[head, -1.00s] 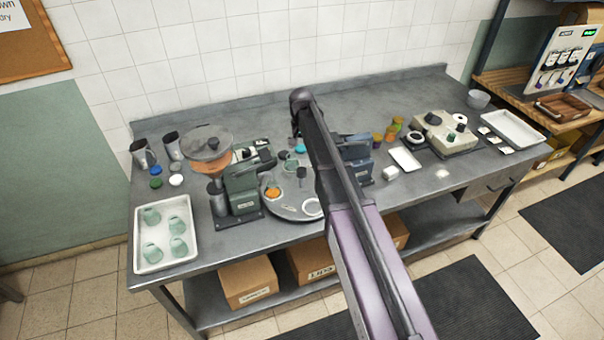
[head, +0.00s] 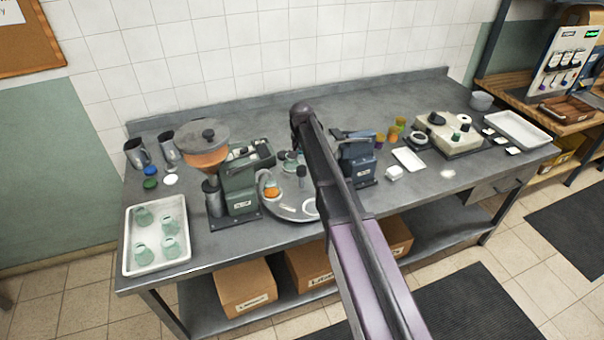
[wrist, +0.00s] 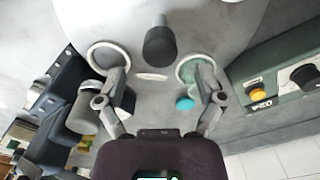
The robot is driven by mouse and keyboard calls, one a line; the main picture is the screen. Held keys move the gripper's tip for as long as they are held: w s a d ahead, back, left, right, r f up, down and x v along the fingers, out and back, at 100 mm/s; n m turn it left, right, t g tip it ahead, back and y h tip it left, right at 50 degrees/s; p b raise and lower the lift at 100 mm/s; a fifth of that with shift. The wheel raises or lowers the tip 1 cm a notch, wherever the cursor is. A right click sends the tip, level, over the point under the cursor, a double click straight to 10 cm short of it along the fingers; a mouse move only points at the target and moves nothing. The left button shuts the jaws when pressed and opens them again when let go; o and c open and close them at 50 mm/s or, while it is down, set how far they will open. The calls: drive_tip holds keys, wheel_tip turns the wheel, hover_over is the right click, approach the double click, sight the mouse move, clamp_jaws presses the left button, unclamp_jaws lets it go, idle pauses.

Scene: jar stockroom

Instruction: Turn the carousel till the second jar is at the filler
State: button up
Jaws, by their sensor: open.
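The round grey carousel (head: 285,208) sits on the bench in the head view, partly hidden by my arm. A jar with orange filling (head: 270,188) stands at its left side, by the green filler (head: 240,188) with its orange hopper (head: 205,155). In the wrist view the carousel top (wrist: 150,18) carries a dark upright post (wrist: 160,46), an empty white ring (wrist: 108,55) and an open pale green jar (wrist: 197,72). My gripper (wrist: 162,72) is open above it, the post beyond and between the fingers. The gripper is hidden in the head view.
A blue machine (head: 355,160) stands right of the carousel. A white tray (head: 130,262) of several green jars is at the left. A small white tray (head: 408,158) and a cream device (head: 450,133) are farther right. The bench back is fairly clear.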

sight(301, 168)
drive_tip(key=shift+f+b, duration=1.8)
drive_tip(key=shift+f, duration=0.25)
clamp_jaws()
